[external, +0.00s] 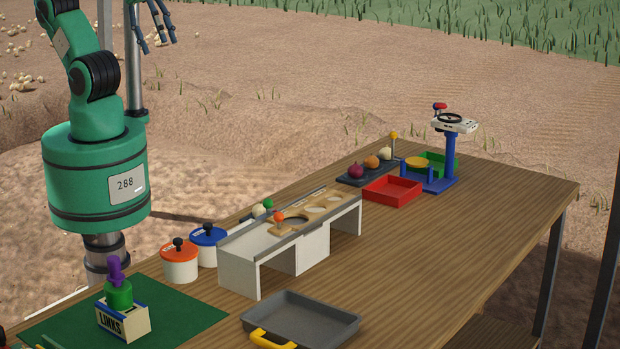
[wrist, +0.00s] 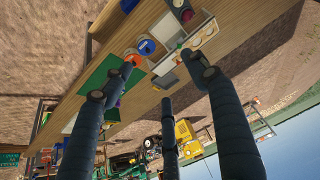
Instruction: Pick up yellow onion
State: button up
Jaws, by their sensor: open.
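An orange-brown onion (external: 371,162), the one that looks like the yellow onion, sits on a dark tray (external: 345,179) at the far part of the table. It lies between a red onion (external: 355,171) and a white onion (external: 385,154). My gripper (external: 155,42) is high at the upper left in the external view, well apart from the onions. Its dark fingers are spread, with nothing between them. They also show spread in the wrist view (wrist: 158,66). I cannot make out the yellow onion in the wrist view.
A white stand with a holed wooden board (external: 310,210) stands mid-table. Orange-lidded (external: 180,264) and blue-lidded (external: 207,248) pots are left of it. A red tray (external: 392,190) and blue scale (external: 450,165) stand near the onions. A grey pan (external: 300,320) is in front. The table's right side is clear.

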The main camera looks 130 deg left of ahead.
jog(key=w+a+r+n+g+y, duration=0.1)
jog(key=w+a+r+n+g, duration=0.1)
jog(key=w+a+n, duration=0.85)
jog(key=w+a+f+n+g+b, duration=0.1)
jog(key=w+a+f+n, duration=0.15)
jog(key=w+a, duration=0.55)
jog(key=w+a+f+n, duration=0.2)
jog(key=w+a+f, duration=0.2)
jog(key=w+a, duration=0.4)
jog(key=w+a+f+n+g, duration=0.1)
jog(key=a+f+n, duration=0.3)
jog(key=a, duration=0.5)
jog(key=w+a+f+n+g, duration=0.1)
jog(key=w+a+f+n, duration=0.1)
jog(key=a+f, duration=0.6)
jog(key=s+a+f+n, duration=0.1)
jog(key=a+f+n, duration=0.2)
jog(key=a+f, duration=0.4)
jog(key=s+a+f+n+h+b, duration=0.1)
jog(key=s+a+f+n, duration=0.1)
jog(key=a+f, duration=0.6)
jog(key=a+n, duration=0.1)
jog(key=a, duration=0.3)
jog(key=shift+s+n+g, duration=0.25)
jog(key=shift+n+g, duration=0.05)
jog(key=shift+f, duration=0.15)
